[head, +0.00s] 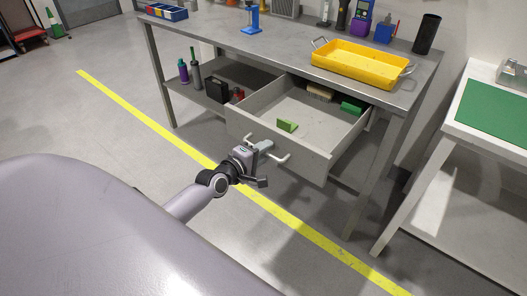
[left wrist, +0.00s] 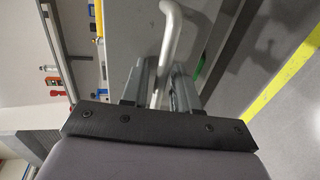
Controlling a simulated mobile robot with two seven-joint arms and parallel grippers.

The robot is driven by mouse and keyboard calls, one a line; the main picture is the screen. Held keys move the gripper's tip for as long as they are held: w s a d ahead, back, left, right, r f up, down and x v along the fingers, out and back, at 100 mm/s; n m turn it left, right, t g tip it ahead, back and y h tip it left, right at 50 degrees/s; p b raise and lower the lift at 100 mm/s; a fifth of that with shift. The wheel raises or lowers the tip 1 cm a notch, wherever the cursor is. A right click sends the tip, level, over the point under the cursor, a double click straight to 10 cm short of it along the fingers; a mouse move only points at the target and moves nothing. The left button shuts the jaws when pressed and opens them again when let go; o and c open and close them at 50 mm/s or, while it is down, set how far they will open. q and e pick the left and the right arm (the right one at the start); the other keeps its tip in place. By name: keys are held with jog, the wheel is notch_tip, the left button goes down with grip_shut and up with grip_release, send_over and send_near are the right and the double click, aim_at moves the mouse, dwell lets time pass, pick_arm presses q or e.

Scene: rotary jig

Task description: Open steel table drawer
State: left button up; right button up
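The steel table (head: 285,48) stands across the upper middle of the head view. Its drawer (head: 285,144) is pulled well out, with its inside showing. The pale bar handle (head: 283,160) is on the drawer front. My left gripper (head: 262,147) is at this handle. In the left wrist view the handle (left wrist: 171,35) runs between the two fingers of my left gripper (left wrist: 163,75), which look closed on it. The fingers hide part of the bar. My right gripper is in neither view.
Inside the drawer are a green block (head: 287,125), a brush (head: 320,92) and another green item (head: 352,106). A yellow tray (head: 360,64) stands on the tabletop. A bench with a green mat (head: 497,112) is at right. The floor in front is clear.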

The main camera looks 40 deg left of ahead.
pick_arm(q)
jog(key=p+v, duration=0.1)
jog(key=v, duration=0.6)
jog(key=shift+s, duration=0.1)
dwell(0.6)
jog(key=s+d+f+m+g+p, duration=0.2)
jog(key=s+d+m, duration=0.5)
jog(key=s+m, duration=0.2)
jog(key=s+d+f+m+g+h+p, duration=0.1)
jog(key=s+d+f+m+g+p, duration=0.2)
jog(key=s+d+m, duration=0.4)
jog(key=s+m, duration=0.2)
jog(key=m, duration=0.1)
jog(key=shift+d+f, duration=0.3)
jog(key=shift+d, duration=0.05)
